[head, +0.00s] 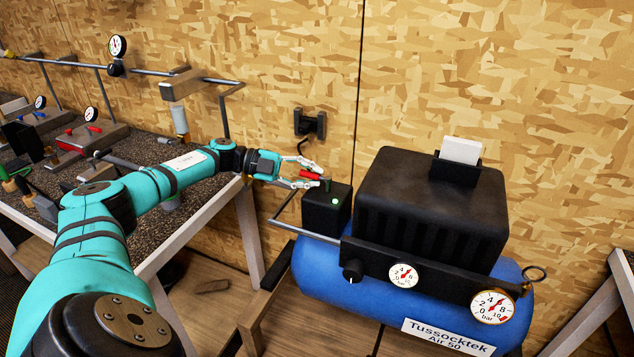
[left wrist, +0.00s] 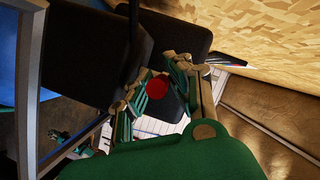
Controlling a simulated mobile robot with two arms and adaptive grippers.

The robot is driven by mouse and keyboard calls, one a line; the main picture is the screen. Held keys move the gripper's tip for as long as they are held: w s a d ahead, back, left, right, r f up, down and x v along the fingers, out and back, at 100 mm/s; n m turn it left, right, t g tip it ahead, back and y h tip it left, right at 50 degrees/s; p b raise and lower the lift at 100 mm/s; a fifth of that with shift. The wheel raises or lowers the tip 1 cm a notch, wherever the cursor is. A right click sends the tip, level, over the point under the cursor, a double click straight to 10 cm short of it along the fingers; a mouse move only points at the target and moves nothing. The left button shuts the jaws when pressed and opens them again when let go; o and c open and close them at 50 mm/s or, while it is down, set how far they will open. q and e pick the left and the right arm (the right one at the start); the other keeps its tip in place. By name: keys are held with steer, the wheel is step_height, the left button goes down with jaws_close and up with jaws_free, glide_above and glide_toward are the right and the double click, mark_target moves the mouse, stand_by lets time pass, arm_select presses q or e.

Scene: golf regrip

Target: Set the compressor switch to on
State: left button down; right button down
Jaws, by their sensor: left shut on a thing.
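The compressor (head: 430,200) has a black ribbed housing on a blue tank. On its left end is a black switch box (head: 321,212) with a lit green lamp (head: 335,201). A red piece (head: 310,174), which looks like the switch's handle, is at the top of this box. My left gripper (head: 316,175) reaches in from the left and is shut on the red piece. In the left wrist view the red piece (left wrist: 157,88) shows as a round end between the fingers. How it joins the box is partly hidden by the fingers. My right gripper is out of view.
A workbench (head: 150,155) with gauges and tools stands at the left. A black wall bracket (head: 310,123) is on the chipboard wall above my gripper. The compressor's front carries a black knob (head: 352,271) and two gauges.

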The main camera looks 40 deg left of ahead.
arm_select(q)
steer(key=shift+f, duration=0.1)
stand_by(0.3)
steer(key=c, duration=1.5)
jaws_free()
steer(key=shift+c, duration=0.2)
steer(key=v, duration=1.2)
steer(key=shift+w, duration=0.1)
